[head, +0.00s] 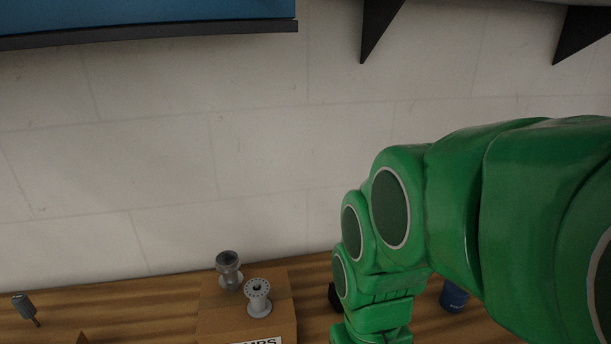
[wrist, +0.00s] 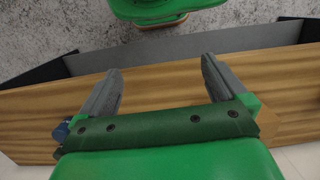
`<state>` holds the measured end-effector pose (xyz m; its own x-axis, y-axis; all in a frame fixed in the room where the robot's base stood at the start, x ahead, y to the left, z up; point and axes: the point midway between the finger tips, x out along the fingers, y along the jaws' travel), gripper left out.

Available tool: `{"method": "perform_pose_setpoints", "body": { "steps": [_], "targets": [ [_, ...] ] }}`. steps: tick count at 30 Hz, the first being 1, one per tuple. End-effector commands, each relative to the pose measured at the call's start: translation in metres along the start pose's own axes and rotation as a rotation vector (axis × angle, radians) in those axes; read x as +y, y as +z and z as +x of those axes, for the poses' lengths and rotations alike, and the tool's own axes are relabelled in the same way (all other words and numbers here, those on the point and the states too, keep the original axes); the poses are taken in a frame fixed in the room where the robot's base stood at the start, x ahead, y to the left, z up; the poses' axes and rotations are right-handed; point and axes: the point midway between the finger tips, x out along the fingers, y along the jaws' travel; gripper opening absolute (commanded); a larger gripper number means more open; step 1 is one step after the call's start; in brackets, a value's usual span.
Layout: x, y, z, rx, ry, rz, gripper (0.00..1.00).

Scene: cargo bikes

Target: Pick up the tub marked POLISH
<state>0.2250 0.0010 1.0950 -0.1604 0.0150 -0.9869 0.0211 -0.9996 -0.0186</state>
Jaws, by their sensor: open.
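No tub marked POLISH can be made out in either view. A blue object (head: 453,297), partly hidden behind my green arm, stands on the bench at the right in the head view; no marking on it is readable. My gripper (wrist: 160,66) shows in the wrist view with its two grey fingers wide apart and nothing between them. Beyond the fingers is the wooden bench (wrist: 160,88). A small blue thing (wrist: 61,131) shows beside the left finger's base, too cut off to identify. In the head view my arm hides the bench around the gripper.
A cardboard box (head: 215,318) with a partly cut-off label carries two grey hubs (head: 258,298). A grey tool (head: 24,308) is at the far left. A dark object (head: 334,297) is half hidden by my arm. Black brackets (head: 376,28) and a blue panel (head: 140,18) are on the wall above.

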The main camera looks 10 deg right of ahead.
Motion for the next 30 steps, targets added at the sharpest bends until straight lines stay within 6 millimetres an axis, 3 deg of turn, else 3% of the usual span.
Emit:
{"method": "perform_pose_setpoints", "body": {
  "steps": [8,16,23,30],
  "targets": [
    [0.0,-0.044,-0.006,0.01,-0.152,-0.183,0.99],
    [0.019,-0.096,-0.012,0.108,-0.331,-0.371,0.99],
    [0.057,-0.137,-0.015,0.258,-0.455,-0.493,0.99],
    [0.119,-0.171,-0.014,0.471,-0.528,-0.575,0.99]
  ]
}}
